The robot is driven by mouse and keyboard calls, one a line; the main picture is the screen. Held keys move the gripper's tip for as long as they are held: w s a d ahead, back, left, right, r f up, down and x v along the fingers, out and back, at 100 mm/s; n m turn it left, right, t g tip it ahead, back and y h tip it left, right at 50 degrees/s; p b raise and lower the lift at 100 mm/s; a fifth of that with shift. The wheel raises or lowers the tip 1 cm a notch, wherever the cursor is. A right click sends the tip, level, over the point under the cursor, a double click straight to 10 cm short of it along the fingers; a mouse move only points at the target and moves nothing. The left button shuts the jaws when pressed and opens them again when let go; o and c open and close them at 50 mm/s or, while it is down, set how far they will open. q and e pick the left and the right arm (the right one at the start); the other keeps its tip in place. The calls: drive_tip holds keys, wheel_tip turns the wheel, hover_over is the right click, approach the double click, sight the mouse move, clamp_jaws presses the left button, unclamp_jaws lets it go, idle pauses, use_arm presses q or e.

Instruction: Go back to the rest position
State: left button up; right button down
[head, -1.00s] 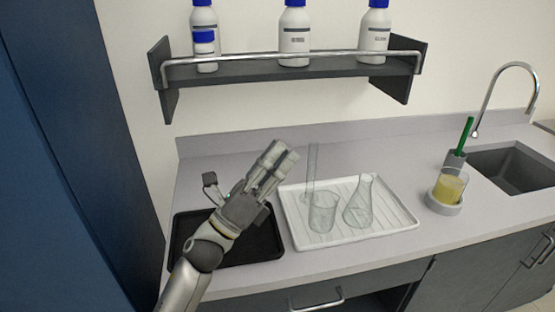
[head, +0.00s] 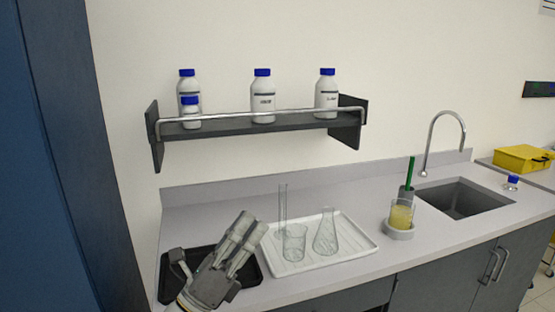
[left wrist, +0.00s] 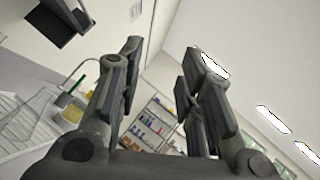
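My left gripper (head: 243,240) is raised over the front left of the counter, in front of the black tray (head: 255,272), with its fingers pointing up and to the right. In the left wrist view its fingers (left wrist: 163,65) stand apart with nothing between them. It is open and empty. The gripper and arm hide part of the black tray. My right gripper is in neither view.
A white drying tray (head: 355,244) holds a beaker (head: 294,243), a flask (head: 326,234) and a cylinder (head: 283,210). A beaker of yellow liquid (head: 401,216) stands near the sink (head: 465,200). Bottles stand on the wall shelf (head: 230,127). A yellow case (head: 522,158) is far right.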

use_arm(q)
drive_tip(key=s+a+f+n+g+y, duration=0.1)
drive_tip(key=a+f+n+y, duration=0.75)
drive_tip(key=n, duration=0.45)
drive_tip(key=s+a+f+n+y, duration=0.2)
drive_tip(key=a+f+n+y, duration=0.4)
drive_tip(key=f+n+y, duration=0.55)
drive_tip(key=s+f+n+g+h, duration=0.1)
drive_tip(key=s+f+n+g, duration=0.55)
drive_tip(key=s, duration=0.65)
drive_tip(key=s+f+n+g+h, duration=0.1)
drive_tip(key=s+f+n+g, duration=0.3)
drive_tip(key=s+f+g, duration=0.55)
drive_tip(key=s+f+t, duration=0.1)
drive_tip(key=s+f, duration=0.2)
drive_tip(key=f, duration=1.1)
drive_tip(key=s+f, duration=0.3)
drive_tip(key=f, duration=1.2)
drive_tip(key=s+a+f, duration=0.3)
drive_tip(key=s+f, duration=1.1)
drive_tip(key=s, duration=0.2)
drive_tip(key=shift+a+f+g, duration=0.15)
drive_tip(key=shift+f+g, duration=0.1)
drive_tip(key=shift+g, duration=0.15)
